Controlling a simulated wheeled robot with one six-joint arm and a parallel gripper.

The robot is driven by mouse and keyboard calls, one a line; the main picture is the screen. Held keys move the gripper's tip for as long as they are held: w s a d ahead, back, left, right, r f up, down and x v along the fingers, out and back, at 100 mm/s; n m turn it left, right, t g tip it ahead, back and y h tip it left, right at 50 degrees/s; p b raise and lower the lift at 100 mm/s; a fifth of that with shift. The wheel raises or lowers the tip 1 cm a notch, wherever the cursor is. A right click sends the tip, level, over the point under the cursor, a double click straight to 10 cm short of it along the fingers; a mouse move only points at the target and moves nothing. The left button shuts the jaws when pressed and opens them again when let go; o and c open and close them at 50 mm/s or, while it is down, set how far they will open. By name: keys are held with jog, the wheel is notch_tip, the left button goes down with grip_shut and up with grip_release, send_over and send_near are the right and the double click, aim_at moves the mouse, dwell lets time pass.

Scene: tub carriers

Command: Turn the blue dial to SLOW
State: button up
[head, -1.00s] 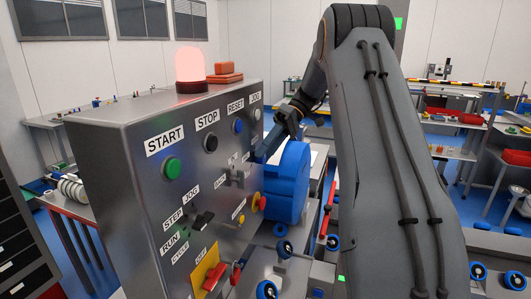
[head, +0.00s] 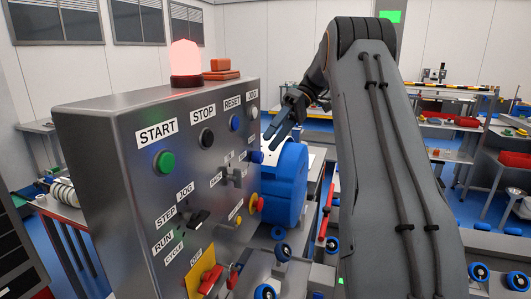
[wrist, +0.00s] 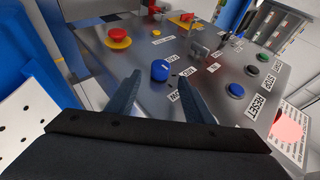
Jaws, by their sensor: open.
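The blue dial (head: 257,157) stands out from the right part of the steel control panel (head: 150,205). In the wrist view the dial (wrist: 160,70) is a round blue knob with small labels around it, too small to read surely. I cannot tell which label it points at. My gripper (head: 271,138) is open and empty, with its fingertips a little above the dial in the head view. In the wrist view my gripper (wrist: 158,82) has one finger on either side of the dial in the picture, with a visible gap; it appears apart from it.
Other controls are close by: a red emergency button (head: 254,203), a blue RESET button (head: 234,123), a lever switch (head: 234,175) and a red handle on a yellow plate (head: 208,279). A big blue part (head: 287,188) stands right of the panel. A red lamp (head: 186,61) glows on top.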

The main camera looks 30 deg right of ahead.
jog(key=shift+b+v, duration=0.3)
jog(key=shift+v, duration=0.8)
jog(key=shift+s, duration=0.1)
jog(key=s+a+f+m+t+h+b, duration=0.1)
jog(key=s+a+f+m+t+h, duration=0.1)
jog(key=s+a+f, duration=0.7)
jog(key=s+a+f+m+t+h+b, duration=0.1)
jog(key=s+a+f+m+h, duration=0.4)
jog(key=s+f, duration=0.9)
jog(key=a+t+h, duration=0.1)
jog(key=a+h, duration=0.1)
jog(key=a, duration=0.2)
jog(key=shift+s+a+f+t+h, duration=0.15)
jog(key=shift+a+f+t+h, duration=0.15)
jog(key=shift+a+f+t, duration=0.1)
